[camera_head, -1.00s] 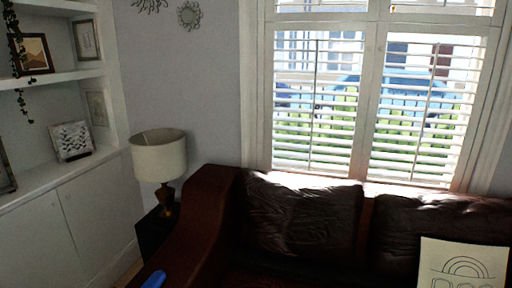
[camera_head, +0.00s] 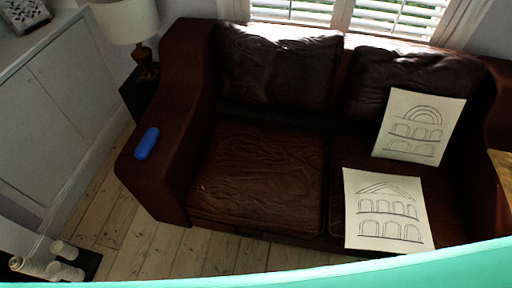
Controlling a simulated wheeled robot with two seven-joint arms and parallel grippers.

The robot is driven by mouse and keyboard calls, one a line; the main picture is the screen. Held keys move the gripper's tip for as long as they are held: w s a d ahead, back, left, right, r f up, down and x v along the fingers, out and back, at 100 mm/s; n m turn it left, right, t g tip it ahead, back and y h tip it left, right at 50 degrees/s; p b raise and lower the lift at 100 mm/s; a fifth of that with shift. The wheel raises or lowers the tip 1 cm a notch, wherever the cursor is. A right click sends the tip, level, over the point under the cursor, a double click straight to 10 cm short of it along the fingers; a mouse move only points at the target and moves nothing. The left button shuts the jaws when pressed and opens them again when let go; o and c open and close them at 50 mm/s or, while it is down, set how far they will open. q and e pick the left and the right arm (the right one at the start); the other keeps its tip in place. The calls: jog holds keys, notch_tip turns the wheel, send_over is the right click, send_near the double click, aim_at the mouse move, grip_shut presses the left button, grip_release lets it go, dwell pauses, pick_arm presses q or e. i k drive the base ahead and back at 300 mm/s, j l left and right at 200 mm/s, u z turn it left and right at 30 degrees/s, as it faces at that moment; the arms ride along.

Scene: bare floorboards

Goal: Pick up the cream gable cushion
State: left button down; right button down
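The cream gable cushion (camera_head: 385,212) lies on the right seat of the dark brown leather sofa (camera_head: 262,175). It shows a line drawing of a triangular gable over two rows of arches. A second cream cushion (camera_head: 419,127), drawn with a round arch over rows of arches, leans against the right backrest just behind it. Neither of my grippers shows in the head view.
A blue oblong object (camera_head: 147,143) lies on the sofa's left armrest. A lamp (camera_head: 129,22) stands on a dark side table beyond that arm. White cylindrical objects (camera_head: 50,266) sit on a dark surface at lower left. Pale floorboards (camera_head: 155,247) are open before the sofa. A teal surface (camera_head: 440,262) crosses the lower right.

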aim_at(386, 213)
jog(key=z, duration=0.4)
jog(key=k+z, duration=0.1)
jog(key=z, duration=0.25)
jog(key=l+z, duration=0.1)
jog(key=z, duration=0.3)
jog(key=k+z, duration=0.1)
jog(key=z, duration=0.3)
